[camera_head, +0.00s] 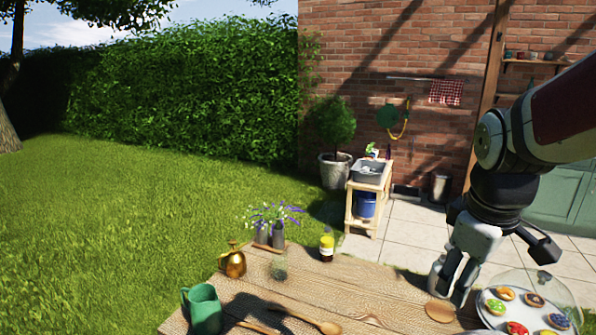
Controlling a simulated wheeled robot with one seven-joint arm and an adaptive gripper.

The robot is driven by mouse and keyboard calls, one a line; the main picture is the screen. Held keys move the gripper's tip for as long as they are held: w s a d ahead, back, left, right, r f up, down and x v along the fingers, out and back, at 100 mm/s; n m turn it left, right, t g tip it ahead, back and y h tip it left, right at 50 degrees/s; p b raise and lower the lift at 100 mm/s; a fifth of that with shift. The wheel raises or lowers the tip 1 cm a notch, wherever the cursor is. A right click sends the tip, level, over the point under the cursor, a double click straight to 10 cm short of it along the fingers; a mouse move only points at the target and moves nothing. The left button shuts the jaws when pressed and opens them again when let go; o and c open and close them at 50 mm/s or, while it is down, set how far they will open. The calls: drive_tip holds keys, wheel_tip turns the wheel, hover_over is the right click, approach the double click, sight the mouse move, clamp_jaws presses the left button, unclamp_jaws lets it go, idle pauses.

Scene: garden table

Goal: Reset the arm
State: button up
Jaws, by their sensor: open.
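My arm comes in from the right edge and bends down over the right part of the wooden table (350,290). My gripper (450,292) points downward at the end of it, open, with nothing seen between its fingers. It appears just above or behind a small round wooden piece (440,312); I cannot tell the gap. To its right is a plate (490,318) with several colourful decorated pastries under a clear dome (563,300). The gripper is close to the plate's left side; I cannot tell whether they touch.
A green mug (205,311), a brass sprayer (233,263), flowers in dark pots (277,236), a clear glass (279,268), a yellow bottle (327,246) and a wooden spoon (318,323) are on the table's left half. The middle tabletop is mostly clear.

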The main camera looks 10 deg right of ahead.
drive_tip(key=s+a+r+m+t, duration=0.1)
drive_tip(key=s+a+r+m, duration=0.1)
drive_tip(key=s+a, duration=0.2)
drive_tip(key=s+a+r+m+t+y, duration=0.1)
drive_tip(key=s+a+r+m+t, duration=0.1)
drive_tip(key=a, duration=0.6)
drive_tip(key=s+m, duration=0.1)
drive_tip(key=s, duration=0.1)
drive_tip(key=shift+s+a+r+m+y, duration=0.15)
drive_tip(key=shift+s+r+m+y, duration=0.05)
drive_tip(key=shift+s+m+y, duration=0.15)
